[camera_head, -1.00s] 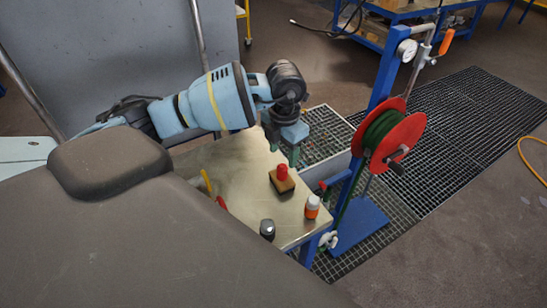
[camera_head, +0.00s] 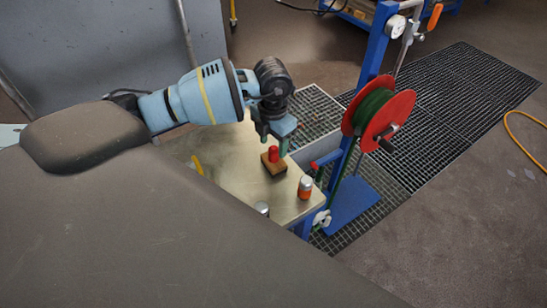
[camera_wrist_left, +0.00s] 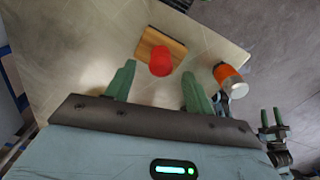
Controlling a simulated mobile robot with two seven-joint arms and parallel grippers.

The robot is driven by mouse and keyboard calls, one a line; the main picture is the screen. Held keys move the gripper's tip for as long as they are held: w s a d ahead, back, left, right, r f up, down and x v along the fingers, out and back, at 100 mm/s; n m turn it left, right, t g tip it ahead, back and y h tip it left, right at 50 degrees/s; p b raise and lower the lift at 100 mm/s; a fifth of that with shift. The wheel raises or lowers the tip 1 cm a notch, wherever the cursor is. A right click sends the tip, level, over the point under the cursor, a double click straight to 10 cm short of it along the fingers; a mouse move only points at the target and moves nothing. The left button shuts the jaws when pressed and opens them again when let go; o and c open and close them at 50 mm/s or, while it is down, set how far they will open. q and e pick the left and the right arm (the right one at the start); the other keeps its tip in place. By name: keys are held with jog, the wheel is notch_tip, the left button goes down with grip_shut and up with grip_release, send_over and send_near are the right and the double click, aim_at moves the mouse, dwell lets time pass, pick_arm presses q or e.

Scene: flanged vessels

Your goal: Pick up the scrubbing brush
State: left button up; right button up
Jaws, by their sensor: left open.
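The scrubbing brush (camera_head: 273,166) has a wooden block and a red knob on top. It lies on the metal table top (camera_head: 232,180), near the table's right side. In the left wrist view the brush (camera_wrist_left: 161,52) is ahead of the fingertips, roughly centred between them. My left gripper (camera_head: 273,145) is open and empty, pointing down just above and behind the brush; its green fingers also show in the left wrist view (camera_wrist_left: 158,82). It is apart from the brush as far as I can tell. My right gripper is not in view.
An orange bottle with a white cap (camera_head: 305,187) stands right of the brush. A dark container with a light top (camera_head: 262,208) and a yellow-handled item (camera_head: 197,165) are also on the table. A red hose reel (camera_head: 379,113) on a blue post stands beyond the right edge.

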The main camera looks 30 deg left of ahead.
aim_at(273, 147)
pick_arm(q)
jog(key=shift+f, duration=1.75)
jog(key=shift+w, duration=0.1)
jog(key=c, duration=1.2)
jog(key=shift+o, duration=0.2)
jog(key=shift+r, duration=0.1)
notch_tip(273, 147, up, 10)
jog(key=shift+f, duration=0.1)
